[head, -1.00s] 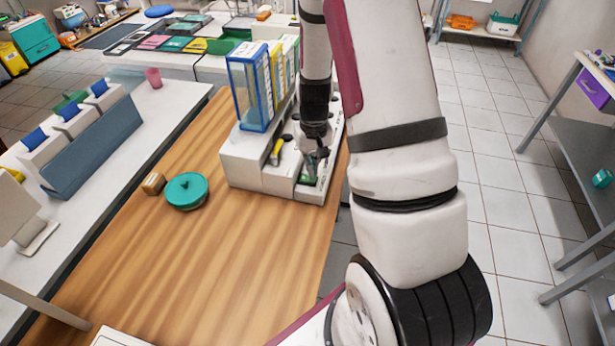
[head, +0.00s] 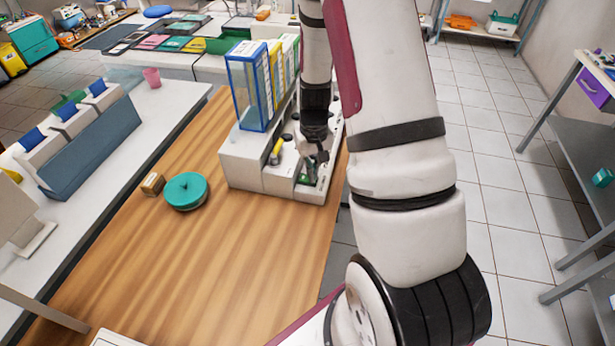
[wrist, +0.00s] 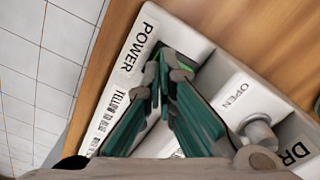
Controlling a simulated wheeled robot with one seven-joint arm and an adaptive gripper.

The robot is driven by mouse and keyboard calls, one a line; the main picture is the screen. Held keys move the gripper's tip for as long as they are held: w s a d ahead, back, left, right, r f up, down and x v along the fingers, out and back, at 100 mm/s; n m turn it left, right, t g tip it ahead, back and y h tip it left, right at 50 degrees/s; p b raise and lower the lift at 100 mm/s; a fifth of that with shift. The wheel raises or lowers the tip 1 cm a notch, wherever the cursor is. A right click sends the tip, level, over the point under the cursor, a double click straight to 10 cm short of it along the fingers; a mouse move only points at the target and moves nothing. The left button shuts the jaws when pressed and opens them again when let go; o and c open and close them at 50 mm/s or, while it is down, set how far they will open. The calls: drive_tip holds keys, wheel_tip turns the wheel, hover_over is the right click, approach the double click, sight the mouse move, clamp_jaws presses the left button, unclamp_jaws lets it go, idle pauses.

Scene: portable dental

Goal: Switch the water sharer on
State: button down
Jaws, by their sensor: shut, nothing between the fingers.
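The water sharer is a white unit (head: 240,166) with upright blue, yellow and white-framed panels, standing on the wooden table. In the wrist view its white top (wrist: 196,45) carries a POWER label beside a recess, and an OPEN label near a grey round knob (wrist: 258,131). My gripper (head: 318,162) is over the near right end of the unit. In the wrist view my gripper (wrist: 167,66) is shut and empty, its fingertips over the recess beside the POWER label. The fingers hide most of the recess and the power switch, so its position cannot be told.
A teal round lidded container (head: 186,191) and a small brown box (head: 152,183) sit on the wooden table (head: 190,275) left of the unit. Tiled floor lies to the right, with a grey shelf (head: 575,150) beyond.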

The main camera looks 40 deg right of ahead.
drive_tip(key=shift+f, duration=0.4)
drive_tip(key=shift+r+p, duration=1.55)
drive_tip(key=shift+r, duration=2)
